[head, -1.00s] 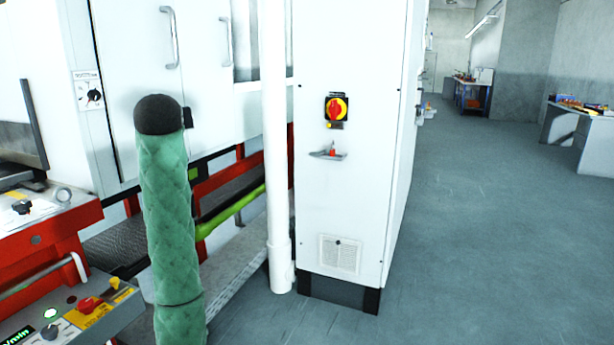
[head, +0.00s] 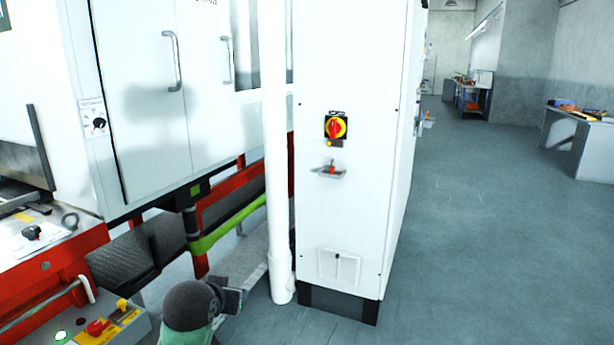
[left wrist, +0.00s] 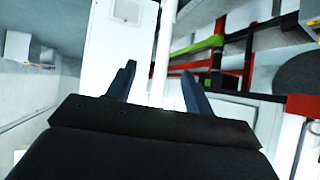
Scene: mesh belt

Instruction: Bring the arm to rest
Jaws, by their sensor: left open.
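My left arm, in a green quilted sleeve with a dark round cap, shows low in the head view, left of the white pipe. Dark parts at its end (head: 232,297) point right, but the fingers cannot be made out there. In the left wrist view my left gripper (left wrist: 158,70) has its two dark fingers spread apart, with nothing between them. My right gripper is in neither view.
A white cabinet (head: 345,230) with a red and yellow switch (head: 335,127) stands beside a white pipe (head: 277,200). A red-framed machine with a green bar (head: 230,220) and a control box (head: 105,325) are at the left. Floor (head: 480,230) is clear at the right.

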